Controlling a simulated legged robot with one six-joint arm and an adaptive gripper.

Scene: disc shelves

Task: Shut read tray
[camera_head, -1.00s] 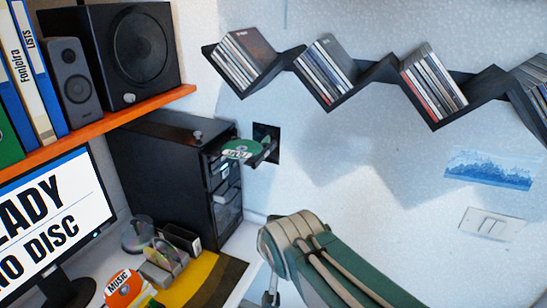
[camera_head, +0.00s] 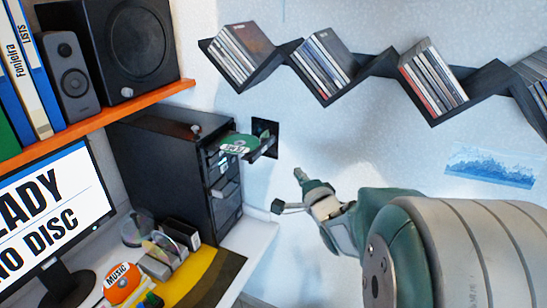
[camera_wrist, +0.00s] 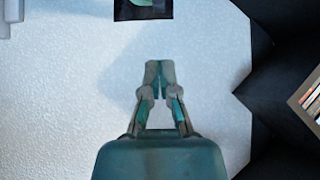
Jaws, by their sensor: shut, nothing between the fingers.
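The read tray (camera_head: 262,150) sticks out from the upper front of the black disc tower (camera_head: 165,170). A green disc (camera_head: 239,144) with a white label lies on it. My gripper (camera_head: 288,191) is to the right of the tower and below the tray, apart from both. In the wrist view my gripper (camera_wrist: 160,66) is shut and empty, pointing at the pale wall. A dark square with a bit of green shows at the top of that view.
A zigzag shelf (camera_head: 375,75) with disc cases runs along the wall above. An orange shelf (camera_head: 90,125) holds a speaker and binders at left. A monitor (camera_head: 50,220) and disc holders (camera_head: 170,245) stand on the desk.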

